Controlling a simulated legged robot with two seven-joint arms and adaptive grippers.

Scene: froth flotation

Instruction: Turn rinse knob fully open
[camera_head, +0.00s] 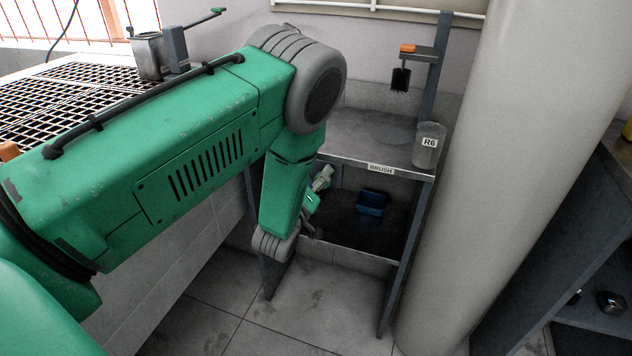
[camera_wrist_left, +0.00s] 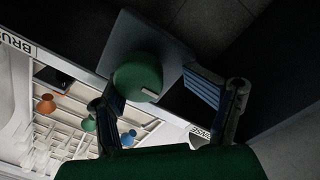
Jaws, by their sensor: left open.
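The wrist view shows a round green knob (camera_wrist_left: 138,77) on a flat grey plate (camera_wrist_left: 165,48); I take it to be the rinse knob. A partly covered label, seemingly RINSE, is at the edge near it. My left gripper (camera_wrist_left: 153,84) is open, with one finger on either side of the knob's near part. Contact with the knob cannot be told. In the head view my green left arm reaches down to the left side of a metal stand, and its forearm hides much of the left gripper and the knob. My right gripper is in neither view.
The stand's shelf (camera_head: 370,140) carries a BRUSH label and a clear beaker (camera_head: 428,147) marked R6. A brush (camera_head: 401,79) hangs above it, and a blue scoop-like thing (camera_head: 371,203) lies below. A thick pale column (camera_head: 510,150) stands close on the right. A grating (camera_head: 70,95) lies left.

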